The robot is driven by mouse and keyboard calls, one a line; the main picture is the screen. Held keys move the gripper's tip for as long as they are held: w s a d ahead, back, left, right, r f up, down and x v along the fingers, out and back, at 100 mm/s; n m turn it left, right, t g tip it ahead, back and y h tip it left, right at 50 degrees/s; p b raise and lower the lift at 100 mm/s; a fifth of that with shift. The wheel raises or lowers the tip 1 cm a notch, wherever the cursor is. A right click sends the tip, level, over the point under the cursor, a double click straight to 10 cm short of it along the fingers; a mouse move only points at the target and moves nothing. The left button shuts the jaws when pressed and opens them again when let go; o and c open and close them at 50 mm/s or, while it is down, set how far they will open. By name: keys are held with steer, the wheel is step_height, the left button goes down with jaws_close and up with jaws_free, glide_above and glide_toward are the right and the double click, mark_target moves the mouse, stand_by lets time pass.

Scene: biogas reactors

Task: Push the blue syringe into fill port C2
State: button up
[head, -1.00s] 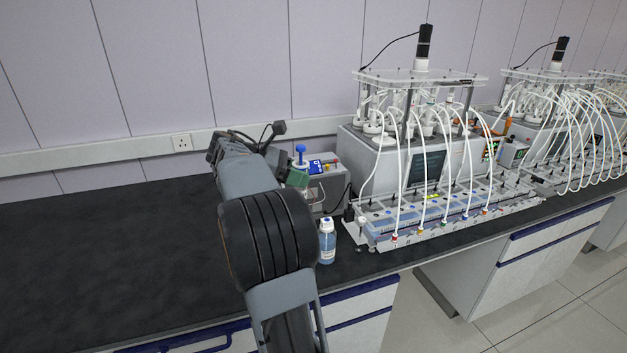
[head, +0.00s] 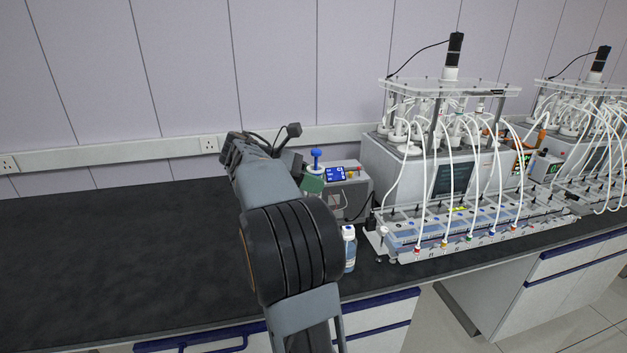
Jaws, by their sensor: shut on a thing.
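The blue syringe (head: 316,155) stands upright, with its blue top showing above my gripper (head: 313,180). My gripper is shut on it, but the arm hides most of the jaws and the syringe's lower part. The reactor unit (head: 440,150) stands to the right, with white tubes running down to a long port rail (head: 470,235) in front. The rail has several coloured fittings along its front edge. The labels are too small to read, so I cannot tell which port is C2. The syringe is left of the rail and apart from it.
A bottle of blue liquid (head: 349,250) stands near the bench front, beside my arm. A second reactor unit (head: 590,130) is farther right. The black bench (head: 110,260) is clear on the left.

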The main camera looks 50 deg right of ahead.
steer(key=shift+r+p, duration=1.4)
steer(key=shift+p, duration=0.65)
